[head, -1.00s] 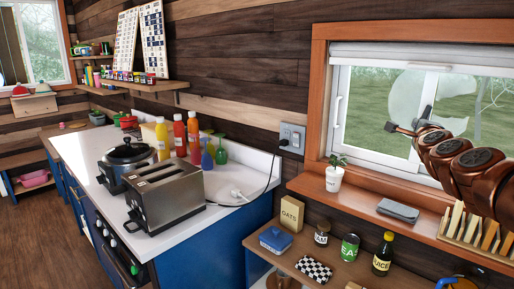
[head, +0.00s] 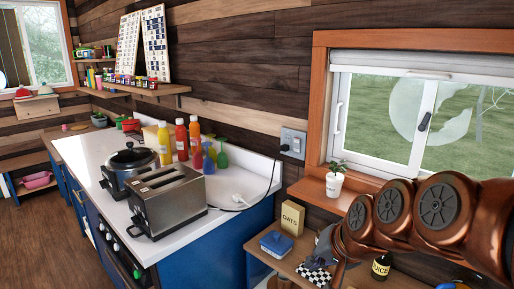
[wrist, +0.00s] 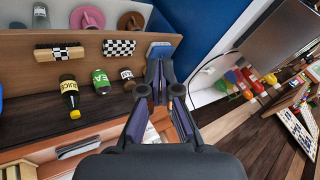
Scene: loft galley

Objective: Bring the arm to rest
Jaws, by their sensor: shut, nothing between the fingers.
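My gripper (head: 325,245) hangs in front of the wooden shelf under the window, at the end of my copper-coloured arm, which reaches in from the right. In the head view it partly hides the shelf items behind it. In the wrist view my gripper (wrist: 160,72) has its dark fingers together with nothing between them. The fingertips overlap the blue box (wrist: 161,50) in that picture; I cannot tell how far apart they are.
The shelf holds an oats box (head: 292,218), a blue box (head: 276,243), a checkered box (head: 316,277) and a juice bottle (head: 381,267). A potted plant (head: 335,183) stands on the sill. A toaster (head: 168,202) and cooker (head: 129,163) stand on the counter (head: 222,220).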

